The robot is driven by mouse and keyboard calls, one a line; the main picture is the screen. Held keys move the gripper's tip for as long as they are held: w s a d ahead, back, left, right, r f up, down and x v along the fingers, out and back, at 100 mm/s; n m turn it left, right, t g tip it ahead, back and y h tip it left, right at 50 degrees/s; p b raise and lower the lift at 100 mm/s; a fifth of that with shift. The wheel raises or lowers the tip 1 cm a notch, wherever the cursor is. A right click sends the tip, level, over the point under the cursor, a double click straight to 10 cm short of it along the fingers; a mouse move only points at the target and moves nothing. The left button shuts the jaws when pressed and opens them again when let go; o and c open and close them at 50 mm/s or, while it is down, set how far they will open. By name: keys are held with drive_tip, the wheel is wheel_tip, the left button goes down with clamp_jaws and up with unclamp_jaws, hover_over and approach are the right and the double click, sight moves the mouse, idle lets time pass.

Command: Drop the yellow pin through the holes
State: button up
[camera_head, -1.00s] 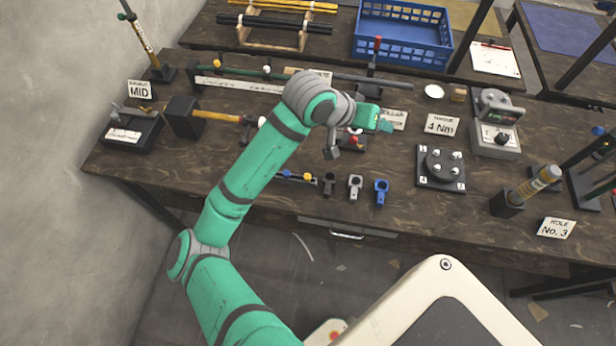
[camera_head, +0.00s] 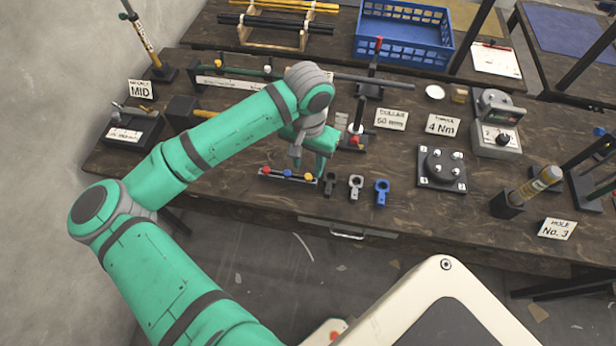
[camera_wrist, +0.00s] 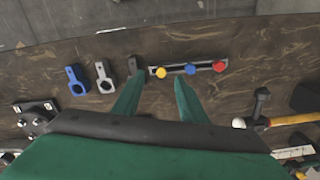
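The yellow pin (camera_head: 309,177) stands in a small rack (camera_head: 265,178) near the table's front edge, beside a blue pin (camera_head: 287,174) and a red pin (camera_head: 267,170). In the wrist view the yellow pin (camera_wrist: 161,72) is the pin nearest my gripper (camera_wrist: 157,85), just beyond and between the tips. My gripper is open and empty, with its two green fingers spread. In the head view my gripper (camera_head: 309,172) is above the yellow end of the rack, partly hidden by my wrist. I cannot tell which holes the task means.
Black, grey (camera_head: 355,185) and blue (camera_head: 381,190) ring-ended parts stand to the right of the rack. A black plate with a round fixture (camera_head: 442,168) is farther right. A hammer (camera_wrist: 285,119) shows in the wrist view.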

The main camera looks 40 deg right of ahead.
sight(308, 176)
drive_tip(key=shift+w+d+f, duration=0.15)
drive_tip(key=shift+f, duration=1.5)
drive_tip(key=shift+w+d+f, duration=0.1)
drive_tip(key=shift+w+f, duration=0.05)
drive_tip(key=shift+f, duration=1.45)
drive_tip(key=shift+c, duration=0.3)
clamp_jaws()
